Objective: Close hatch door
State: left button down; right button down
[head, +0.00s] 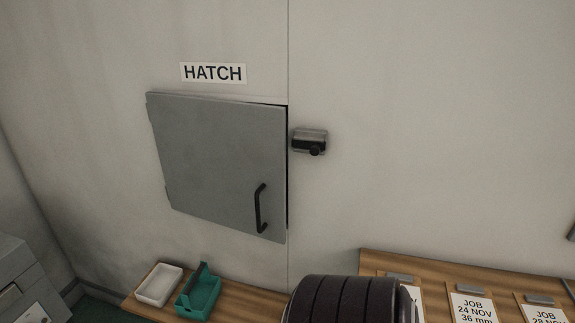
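The grey hatch door (217,165) is on the wall below a sign reading HATCH (213,73). It looks slightly ajar, with a thin dark gap along its right edge and its top right. The hinges appear to be on its left edge. A black bar handle (261,208) is at its lower right. A small grey and black latch-like device (310,142) is on the wall just right of the door.
A wooden surface (255,301) below the hatch bears a white tray (159,285) and a teal caddy (199,293). A wooden board (428,268) with job cards (473,309) is at lower right. The space before the door looks clear.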

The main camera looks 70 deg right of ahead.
aim_at(224, 163)
jog(key=z, duration=0.45)
jog(key=j+z, duration=0.1)
jog(key=z, duration=0.4)
jog(key=k+z, duration=0.1)
jog(key=z, duration=0.35)
